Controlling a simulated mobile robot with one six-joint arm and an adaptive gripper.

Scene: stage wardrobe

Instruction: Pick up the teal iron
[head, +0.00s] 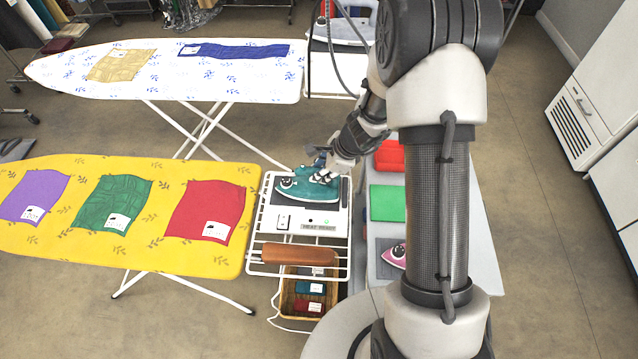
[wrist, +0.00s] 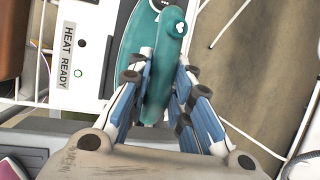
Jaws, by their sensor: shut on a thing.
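The teal iron (head: 308,188) sits at the back of the white station marked HEAT READY, beside the yellow ironing board. My gripper (head: 322,160) reaches it from behind and above, with its fingers at the handle. In the wrist view the two blue-and-grey fingers (wrist: 160,90) lie on either side of the teal handle (wrist: 166,62) and are shut on it. The teal body (wrist: 132,62) shows below the handle. The iron looks at or very near the station surface; I cannot tell whether it is lifted.
A yellow ironing board (head: 150,252) with purple, green and red cloths stands left. A patterned white board (head: 250,88) is behind. A wire rack (head: 256,225) with a brown roll surrounds the station's left and front. A pink iron (head: 392,254) stands right, near red and green blocks.

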